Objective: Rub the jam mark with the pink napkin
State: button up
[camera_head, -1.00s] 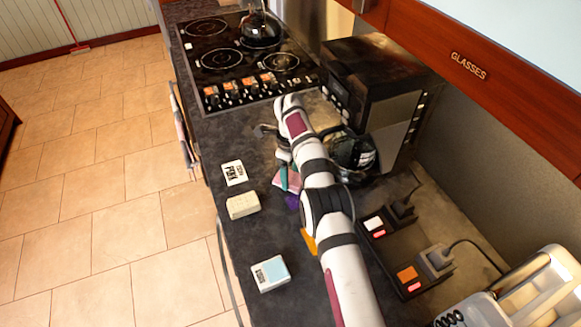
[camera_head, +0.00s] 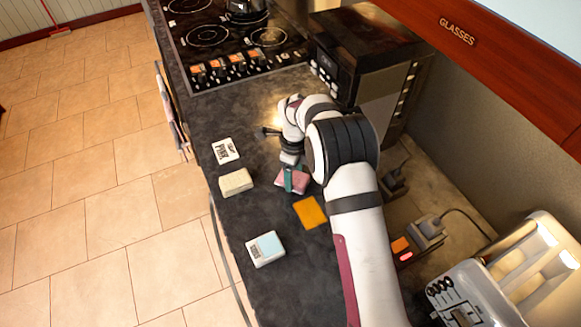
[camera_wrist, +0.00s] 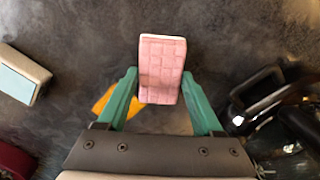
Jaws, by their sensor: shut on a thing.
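The pink napkin (camera_wrist: 162,68) is a thick quilted pad between the teal fingers of my gripper (camera_wrist: 158,84) in the wrist view. My gripper (camera_head: 291,178) is shut on it. In the head view the pink napkin (camera_head: 296,184) is low over or on the dark counter; whether it touches is hard to tell. The jam mark does not show now; it may be hidden under the napkin or gripper. A white card with PINK printed on it (camera_head: 226,150) lies on the counter to the left.
A cream block (camera_head: 236,182) and a white and blue box (camera_head: 266,249) lie near the counter's left edge. An orange cloth (camera_head: 310,212) lies just right of the napkin. The hob (camera_head: 235,65) and microwave (camera_head: 365,55) stand behind, power sockets (camera_head: 420,235) to the right.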

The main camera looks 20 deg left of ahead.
jog(key=shift+w+a+f, duration=0.1)
jog(key=shift+w+a, duration=2.65)
jog(key=shift+a, duration=0.05)
notch_tip(320, 180, up, 8)
jog(key=shift+r, duration=0.25)
